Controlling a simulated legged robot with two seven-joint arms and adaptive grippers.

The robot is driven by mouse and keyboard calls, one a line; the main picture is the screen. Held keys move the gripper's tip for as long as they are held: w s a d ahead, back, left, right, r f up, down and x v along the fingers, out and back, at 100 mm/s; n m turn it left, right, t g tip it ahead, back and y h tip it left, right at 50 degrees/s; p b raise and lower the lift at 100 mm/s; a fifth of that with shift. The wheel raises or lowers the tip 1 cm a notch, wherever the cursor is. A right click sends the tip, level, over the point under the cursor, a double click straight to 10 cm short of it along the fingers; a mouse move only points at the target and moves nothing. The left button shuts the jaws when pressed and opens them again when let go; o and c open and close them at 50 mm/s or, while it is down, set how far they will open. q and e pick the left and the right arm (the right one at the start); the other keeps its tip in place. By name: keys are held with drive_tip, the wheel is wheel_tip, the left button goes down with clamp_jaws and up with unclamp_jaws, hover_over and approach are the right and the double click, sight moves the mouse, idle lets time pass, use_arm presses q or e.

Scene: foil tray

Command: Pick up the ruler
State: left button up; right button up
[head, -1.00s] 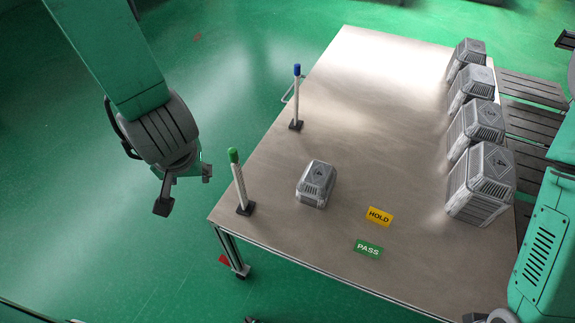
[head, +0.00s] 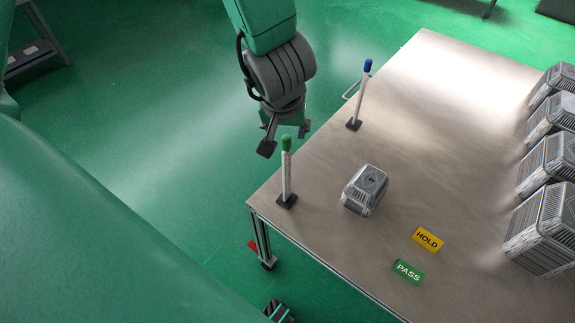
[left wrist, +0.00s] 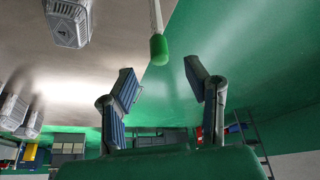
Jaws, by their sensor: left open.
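I cannot make out a plainly marked ruler. Two slim white sticks stand upright in dark square bases on the table: one with a green top (head: 287,170) near the left corner, one with a blue top (head: 358,100) at the far left edge. My left gripper (head: 285,139) is open and empty, just behind the green top in the head view. In the left wrist view, the green-topped stick (left wrist: 158,45) appears between and beyond the open fingers (left wrist: 163,80), apart from both. My right gripper is not in view.
A metal table (head: 330,240) holds a small grey ribbed case (head: 365,190), a yellow HOLD label (head: 427,239) and a green PASS label (head: 408,271). Several grey cases (head: 546,160) line the right side. A thin handle (head: 352,90) stands beside the blue-topped stick.

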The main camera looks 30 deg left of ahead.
sight(287, 138)
use_arm(q)
drive_tip(key=b+x, duration=0.3)
drive_tip(key=x, duration=0.2)
drive_tip(key=shift+f, duration=0.15)
drive_tip(key=shift+d, duration=0.1)
drive_tip(key=shift+r, duration=0.2)
clamp_jaws()
